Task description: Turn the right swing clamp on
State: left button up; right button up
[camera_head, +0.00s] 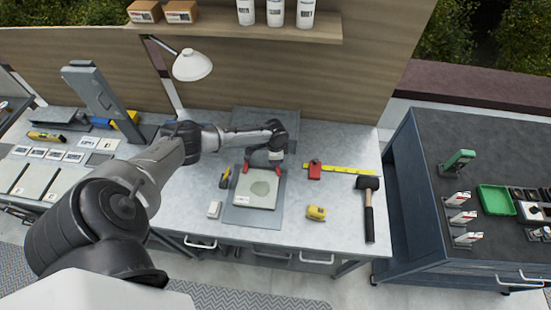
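A pale square plate (256,192) with a grey-green patch lies on a grey base (240,216) on the workbench. Two small red parts stand at the plate's back edge, one on the left (248,167) and one on the right (277,169); they look like the swing clamps, but are too small to read whether they are turned on or off. My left gripper (275,150) reaches in from the left and points down just above and behind the right red part. Contact and finger opening cannot be made out. My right gripper is not in view.
A black-and-yellow tool (225,178) and a white block (214,209) lie left of the plate. A yellow tape measure (316,213), a yellow ruler (345,169) and a mallet (369,208) lie to its right. A white lamp (192,66) stands behind.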

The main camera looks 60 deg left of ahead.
pick_arm(q)
jog(key=shift+m, duration=1.8)
jog(key=shift+b, duration=0.3)
jog(key=o, duration=0.9)
jog(key=shift+o, duration=0.2)
jog(key=shift+r, duration=0.1)
notch_tip(320, 180, up, 14)
jog(key=shift+f, duration=0.2)
